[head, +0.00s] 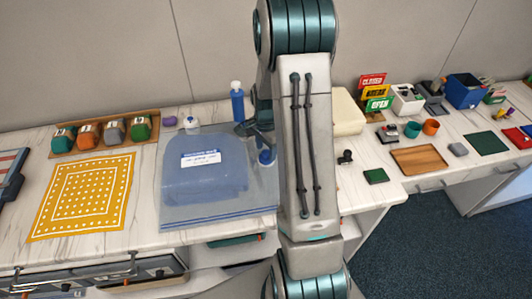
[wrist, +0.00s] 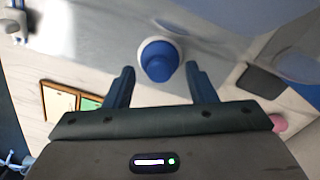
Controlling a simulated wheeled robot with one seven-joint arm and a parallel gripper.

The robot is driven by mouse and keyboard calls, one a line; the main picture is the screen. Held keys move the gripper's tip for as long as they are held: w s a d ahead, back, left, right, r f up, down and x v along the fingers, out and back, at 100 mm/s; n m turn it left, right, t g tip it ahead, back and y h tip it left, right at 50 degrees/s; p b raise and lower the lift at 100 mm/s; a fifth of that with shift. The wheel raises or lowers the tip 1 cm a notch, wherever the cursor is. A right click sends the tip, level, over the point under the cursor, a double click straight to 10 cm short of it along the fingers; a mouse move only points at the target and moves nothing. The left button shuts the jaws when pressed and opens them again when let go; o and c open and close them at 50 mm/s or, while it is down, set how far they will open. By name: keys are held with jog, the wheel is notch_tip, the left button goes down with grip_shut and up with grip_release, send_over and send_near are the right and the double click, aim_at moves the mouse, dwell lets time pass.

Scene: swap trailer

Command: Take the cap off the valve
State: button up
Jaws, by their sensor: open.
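The blue valve cap (head: 266,157) sits at the right side of a clear storage bag (head: 172,205) with a blue folded item inside and a white label. In the wrist view the round blue cap (wrist: 158,62) sits on a pale ring, which looks like the valve. My gripper (head: 258,130) is over the bag's right part, above the cap. In the wrist view my gripper (wrist: 160,82) has its two dark blue fingers apart, one on each side of the cap in the picture. The cap looks free of both fingers; the exact height between them is unclear.
A yellow patterned cloth (head: 85,190) lies left. A dark small part (head: 345,157) and a green block (head: 376,176) lie right of my arm, which hides some counter.

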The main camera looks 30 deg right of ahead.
jog(key=shift+f, duration=0.6)
jog(key=c, duration=1.1)
jog(key=shift+o, duration=0.2)
jog(key=shift+r, duration=0.1)
